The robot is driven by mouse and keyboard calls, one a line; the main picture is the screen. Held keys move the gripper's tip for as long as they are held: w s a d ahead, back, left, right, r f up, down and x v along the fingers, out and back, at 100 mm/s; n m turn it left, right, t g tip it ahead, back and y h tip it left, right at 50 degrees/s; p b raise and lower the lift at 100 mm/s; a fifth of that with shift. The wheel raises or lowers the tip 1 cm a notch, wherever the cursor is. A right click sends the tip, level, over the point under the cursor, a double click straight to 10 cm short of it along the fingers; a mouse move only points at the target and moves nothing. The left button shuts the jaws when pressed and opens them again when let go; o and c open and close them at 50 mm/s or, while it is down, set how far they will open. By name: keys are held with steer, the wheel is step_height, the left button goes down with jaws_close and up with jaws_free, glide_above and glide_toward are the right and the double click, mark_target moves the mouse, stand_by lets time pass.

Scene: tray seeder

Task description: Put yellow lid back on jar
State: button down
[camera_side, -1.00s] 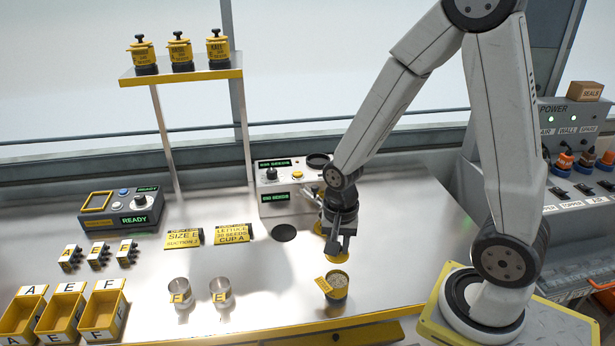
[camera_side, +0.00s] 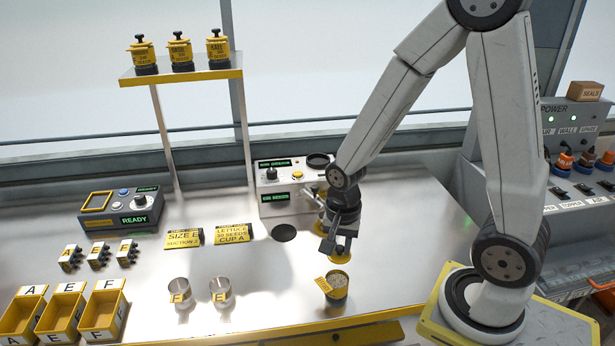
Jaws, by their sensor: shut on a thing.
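Two clear cups (camera_side: 220,293) stand left of the jar. A grey device (camera_side: 285,190) is behind my gripper, with a dark disc (camera_side: 284,232) in front. Yellow bins (camera_side: 103,312) are at front left. Lidded jars (camera_side: 181,52) stand on a raised shelf. The table between cups and jar is clear.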

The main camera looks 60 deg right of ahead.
steer(key=shift+f, duration=0.2)
steer(key=shift+f, duration=3)
steer(key=shift+f, duration=0.15)
stand_by(0.3)
jaws_free()
stand_by(0.5)
steer(key=shift+r, duration=3.5)
